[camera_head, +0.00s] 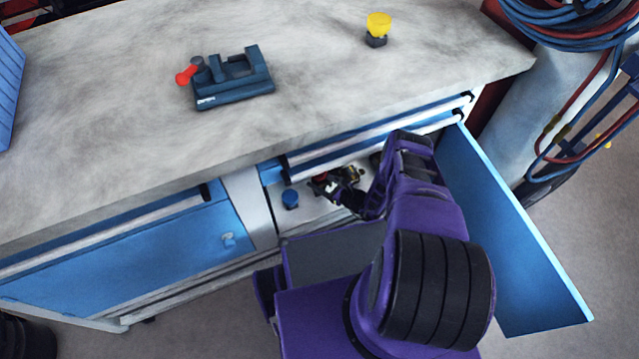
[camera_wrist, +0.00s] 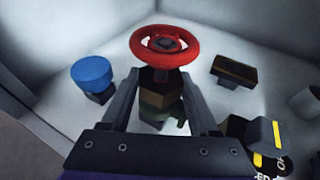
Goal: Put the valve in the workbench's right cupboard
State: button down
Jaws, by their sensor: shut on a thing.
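The workbench's right cupboard (camera_head: 305,212) is open, with its blue door (camera_head: 510,230) swung out to the right. My gripper (camera_head: 338,186) reaches inside it. In the wrist view, my gripper (camera_wrist: 160,88) is shut on a valve with a red handwheel (camera_wrist: 165,47) and a dark greenish body. The valve stands about upright between the fingers, over the pale cupboard floor. I cannot tell whether its base touches the floor.
A blue-topped knob (camera_wrist: 92,76) stands to the left inside the cupboard, also visible from the head (camera_head: 290,198). A dark block (camera_wrist: 234,70) and a yellow-striped item (camera_wrist: 262,140) lie right. A vise (camera_head: 232,80) and yellow-topped piece (camera_head: 378,28) stand on the worktop. Drawers sit above the opening.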

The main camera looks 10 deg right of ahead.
jog(key=shift+w+f, duration=0.1)
jog(key=shift+f, duration=0.2)
jog(key=shift+c, duration=0.6)
grip_release()
